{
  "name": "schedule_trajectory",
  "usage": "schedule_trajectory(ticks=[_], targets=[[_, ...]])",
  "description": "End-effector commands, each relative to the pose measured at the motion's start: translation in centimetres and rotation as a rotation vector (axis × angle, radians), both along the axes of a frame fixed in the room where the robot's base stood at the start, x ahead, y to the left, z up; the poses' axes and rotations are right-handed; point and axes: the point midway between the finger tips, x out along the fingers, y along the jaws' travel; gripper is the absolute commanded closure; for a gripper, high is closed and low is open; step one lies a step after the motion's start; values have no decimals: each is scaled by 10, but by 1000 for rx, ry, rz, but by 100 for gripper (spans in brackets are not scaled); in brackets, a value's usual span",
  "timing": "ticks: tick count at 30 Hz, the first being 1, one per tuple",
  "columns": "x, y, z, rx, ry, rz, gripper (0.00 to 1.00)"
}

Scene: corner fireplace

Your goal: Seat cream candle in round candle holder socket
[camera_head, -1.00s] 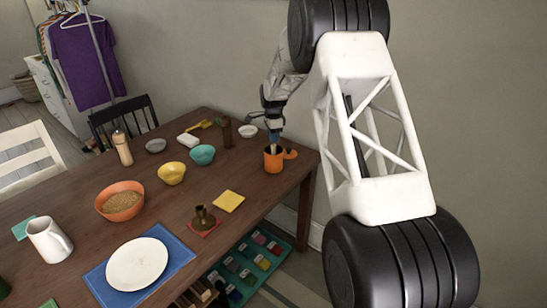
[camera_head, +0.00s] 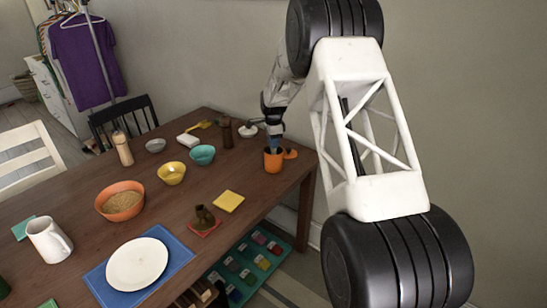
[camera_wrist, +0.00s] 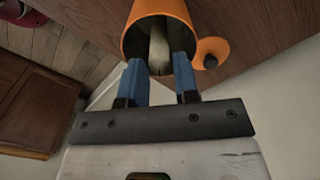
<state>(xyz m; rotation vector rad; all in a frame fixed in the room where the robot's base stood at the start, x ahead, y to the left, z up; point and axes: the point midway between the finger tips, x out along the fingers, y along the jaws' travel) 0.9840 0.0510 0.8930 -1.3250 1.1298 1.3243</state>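The cream candle (camera_wrist: 158,48) stands inside an orange cup (camera_wrist: 168,10) with a round side handle, its near end toward the wrist camera. In the head view the orange cup (camera_head: 273,162) stands at the table's right end. My gripper (camera_wrist: 160,62) is at the cup's mouth, its blue fingers open on either side of the candle, with narrow gaps showing. In the head view my gripper (camera_head: 272,148) is over the cup and hides the candle. A small dark brown, brass-like holder (camera_head: 203,217), apparently the round candle holder, sits on a red mat; its socket is too small to make out.
A yellow square (camera_head: 229,201) lies between cup and holder. A teal bowl (camera_head: 203,154), a dark brown bottle (camera_head: 227,133) and a white dish (camera_head: 247,130) stand left of and behind the cup. A white plate (camera_head: 138,263) lies on a blue mat near the front.

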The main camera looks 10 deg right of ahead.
Motion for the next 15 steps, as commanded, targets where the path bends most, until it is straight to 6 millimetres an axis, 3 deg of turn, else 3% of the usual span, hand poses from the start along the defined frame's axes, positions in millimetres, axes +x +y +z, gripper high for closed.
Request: schedule_trajectory(ticks=[8, 15], targets=[[0, 0, -7, 0, 2, 0, 71], [-1, -2, -32, 0, 2, 0, 71]])
